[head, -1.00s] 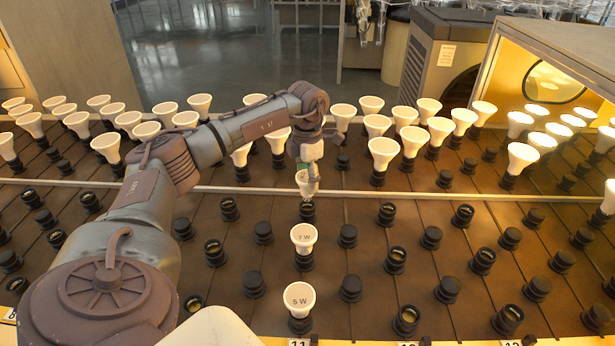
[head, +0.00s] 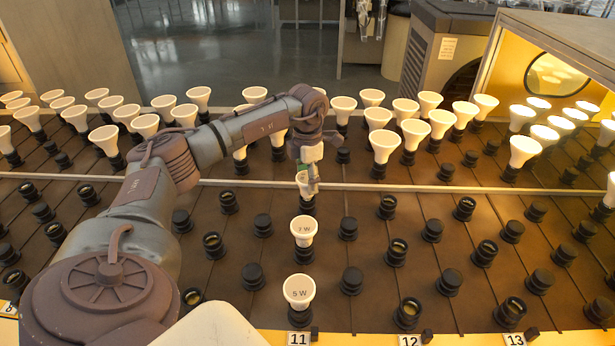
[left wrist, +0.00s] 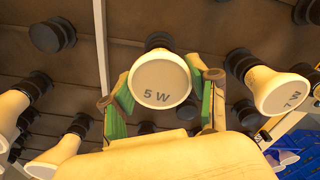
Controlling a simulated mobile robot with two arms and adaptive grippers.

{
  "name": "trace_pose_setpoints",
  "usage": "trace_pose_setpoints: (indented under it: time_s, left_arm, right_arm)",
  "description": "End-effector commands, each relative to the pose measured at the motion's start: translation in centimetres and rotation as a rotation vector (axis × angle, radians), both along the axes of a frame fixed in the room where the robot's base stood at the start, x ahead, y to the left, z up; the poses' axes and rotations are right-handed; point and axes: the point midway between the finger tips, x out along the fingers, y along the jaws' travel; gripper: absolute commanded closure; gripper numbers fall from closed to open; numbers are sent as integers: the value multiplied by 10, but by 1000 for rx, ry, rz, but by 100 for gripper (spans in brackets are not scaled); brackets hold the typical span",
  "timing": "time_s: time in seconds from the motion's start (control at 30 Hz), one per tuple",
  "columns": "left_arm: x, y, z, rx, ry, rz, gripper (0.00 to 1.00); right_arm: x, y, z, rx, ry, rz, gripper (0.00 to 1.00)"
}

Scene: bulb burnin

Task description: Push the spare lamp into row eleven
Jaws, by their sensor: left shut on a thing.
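My left gripper (head: 308,178) reaches down over row eleven, marked by the "11" label (head: 299,338). It is shut on a white lamp (head: 303,189), partly hidden by the fingers in the head view. In the left wrist view the held lamp (left wrist: 160,80) reads "5 W" and sits between the green-padded fingers. Its foot is over a black socket (head: 308,208); I cannot tell if it is fully seated. Nearer in the same row stand a "7 W" lamp (head: 304,228) and another "5 W" lamp (head: 299,289), both upright. My right gripper is out of view.
White lamps stand in a dense band behind a pale rail (head: 440,188). Empty black sockets fill the neighbouring rows, such as one to the right (head: 348,228). A lit cabinet (head: 560,50) stands at the back right.

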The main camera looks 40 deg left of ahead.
Motion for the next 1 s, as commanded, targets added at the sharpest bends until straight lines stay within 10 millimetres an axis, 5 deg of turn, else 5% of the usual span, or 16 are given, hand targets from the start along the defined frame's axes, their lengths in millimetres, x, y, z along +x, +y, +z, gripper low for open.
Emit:
trace_pose_setpoints:
  time_s: [0.27, 0.3, 0.47, 0.83, 1.0]
  left_arm:
    - [0, 0, -10, 0, 1, 0, 76]
    - [0, 0, -10, 0, 1, 0, 39]
    - [0, 0, -10, 0, 1, 0, 12]
    - [0, 0, -8, 0, 0, 0, 11]
    - [0, 1, 9, 0, -2, 1, 11]
  right_arm:
    - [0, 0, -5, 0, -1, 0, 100]
    - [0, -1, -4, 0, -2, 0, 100]
    - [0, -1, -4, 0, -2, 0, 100]
    - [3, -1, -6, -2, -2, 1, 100]
    - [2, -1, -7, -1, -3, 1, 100]
